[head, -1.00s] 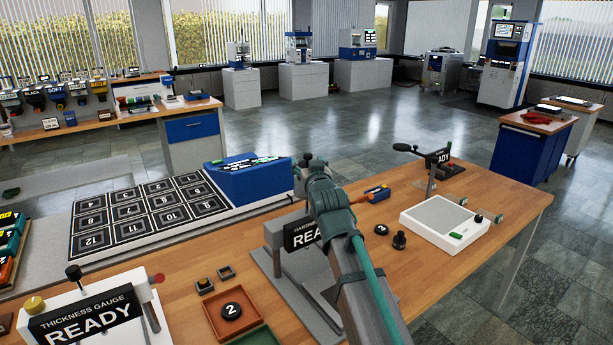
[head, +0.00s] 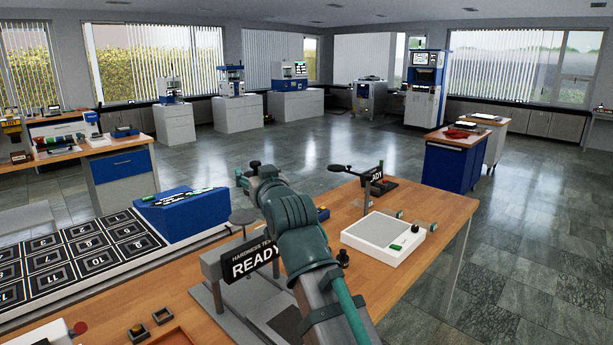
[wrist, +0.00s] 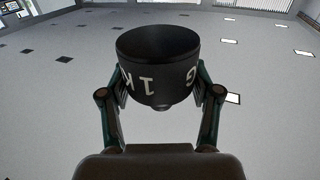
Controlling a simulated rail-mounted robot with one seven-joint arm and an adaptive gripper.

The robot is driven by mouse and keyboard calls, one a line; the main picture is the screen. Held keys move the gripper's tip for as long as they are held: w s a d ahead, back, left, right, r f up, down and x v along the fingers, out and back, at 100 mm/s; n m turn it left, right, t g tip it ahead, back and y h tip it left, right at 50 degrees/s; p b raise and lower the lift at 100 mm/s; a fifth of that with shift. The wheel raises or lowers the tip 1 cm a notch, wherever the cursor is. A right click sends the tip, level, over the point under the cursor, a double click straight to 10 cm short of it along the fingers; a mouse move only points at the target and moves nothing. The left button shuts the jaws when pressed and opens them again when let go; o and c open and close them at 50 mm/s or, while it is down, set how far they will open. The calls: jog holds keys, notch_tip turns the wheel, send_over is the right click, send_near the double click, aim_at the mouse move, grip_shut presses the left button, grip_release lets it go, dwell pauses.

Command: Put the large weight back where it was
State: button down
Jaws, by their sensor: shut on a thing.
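The large weight (wrist: 155,65) is a black cylinder marked "1KG", its lettering upside down in the wrist view. My gripper (wrist: 157,88) is shut on it, one green-grey finger on each side. In the head view my gripper (head: 246,180) is at the far end of my arm, raised above the bench near the hardness tester. It is small and partly hidden by my wrist, and a dark shape beside it may be the weight. The spot where the weight stood cannot be told from these frames.
The hardness tester (head: 217,263) stands close by my arm on the wooden bench (head: 415,222). A blue box (head: 184,212) and numbered tile grid (head: 75,258) lie left.

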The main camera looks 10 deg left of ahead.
jog(key=shift+s+r, duration=0.15)
jog(key=shift+r, duration=0.7)
jog(key=w+d+f+m+t+h, duration=0.1)
jog(key=w+d+f+m+h, duration=0.1)
jog(key=d+f, duration=0.6)
jog(key=w+d+f+m+t+h, duration=0.1)
jog(key=w+d+f+h, duration=0.3)
jog(key=d+f, duration=0.5)
jog(key=w+d+f+m+h, duration=0.3)
jog(key=d+f, duration=0.6)
jog(key=d, duration=1.2)
jog(key=shift+w+d+t+h, duration=0.3)
jog(key=shift+w+t, duration=0.1)
jog(key=shift+w, duration=0.15)
jog(key=shift+a, duration=0.1)
